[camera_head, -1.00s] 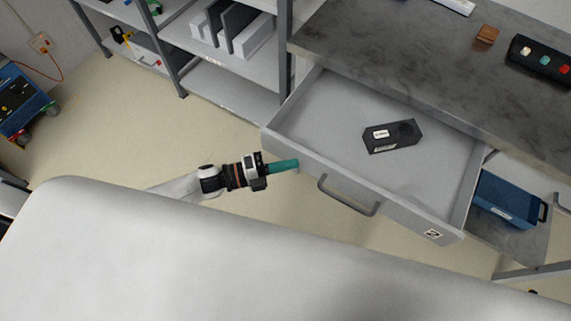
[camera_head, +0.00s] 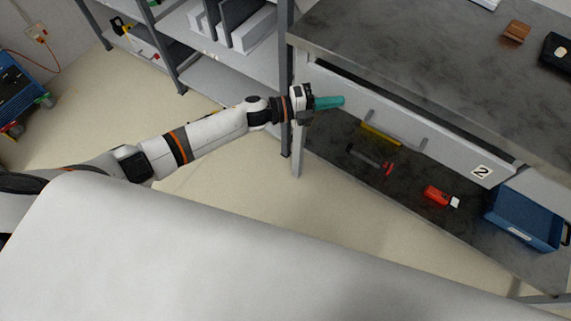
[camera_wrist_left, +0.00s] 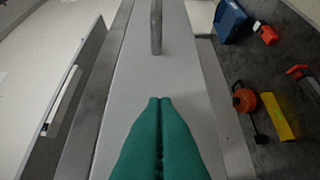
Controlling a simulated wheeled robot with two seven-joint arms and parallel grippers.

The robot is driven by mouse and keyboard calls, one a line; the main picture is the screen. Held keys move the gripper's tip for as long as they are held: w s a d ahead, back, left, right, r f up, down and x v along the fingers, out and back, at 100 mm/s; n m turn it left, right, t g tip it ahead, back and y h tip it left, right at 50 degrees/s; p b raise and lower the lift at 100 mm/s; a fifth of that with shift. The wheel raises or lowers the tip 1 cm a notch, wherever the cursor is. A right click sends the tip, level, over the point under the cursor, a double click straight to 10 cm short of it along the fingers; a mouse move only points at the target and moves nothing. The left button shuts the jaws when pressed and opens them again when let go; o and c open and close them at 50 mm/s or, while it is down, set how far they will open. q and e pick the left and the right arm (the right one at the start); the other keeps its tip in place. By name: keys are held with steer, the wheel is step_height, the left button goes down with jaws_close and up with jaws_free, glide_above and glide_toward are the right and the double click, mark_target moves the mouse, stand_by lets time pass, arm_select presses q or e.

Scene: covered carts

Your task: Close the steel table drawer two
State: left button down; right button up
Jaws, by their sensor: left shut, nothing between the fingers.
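Drawer two's front (camera_head: 452,155), marked with a "2" label, lies close under the tabletop edge, and its inside no longer shows. I cannot tell whether a thin gap remains. Its handle (camera_head: 425,144) sticks out from the front and also shows in the left wrist view (camera_wrist_left: 156,28). My left gripper (camera_head: 343,101) has teal fingers and is shut and empty. Its fingertips (camera_wrist_left: 160,99) are at the drawer front, left of the handle in the head view, touching or very near it. My right gripper is not in view.
The steel table's grey top (camera_head: 410,60) holds a brown block (camera_head: 514,32) and a black device (camera_head: 557,50). The lower shelf carries a blue bin (camera_head: 522,220), a red item (camera_head: 436,194) and a yellow item (camera_head: 380,133). A shelf rack (camera_head: 225,85) stands left.

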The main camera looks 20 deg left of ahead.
mark_target(332, 90)
arm_select(q)
steer(key=shift+w+d+b, duration=0.2)
steer(key=shift+w+b, duration=0.1)
steer(key=shift+w, duration=0.35)
steer(key=shift+w+d+b, duration=0.15)
steer(key=shift+w+b, duration=0.1)
steer(key=shift+w, duration=0.35)
steer(key=shift+w+d+r+b, duration=0.1)
steer(key=shift+w+b, duration=0.1)
steer(key=shift+w, duration=0.2)
steer(key=shift+w+d+b, duration=0.1)
steer(key=shift+w+b, duration=0.05)
steer(key=shift+w, duration=0.2)
steer(key=shift+r, duration=0.15)
steer(key=shift+w+a+r, duration=0.1)
steer(key=shift+r, duration=0.05)
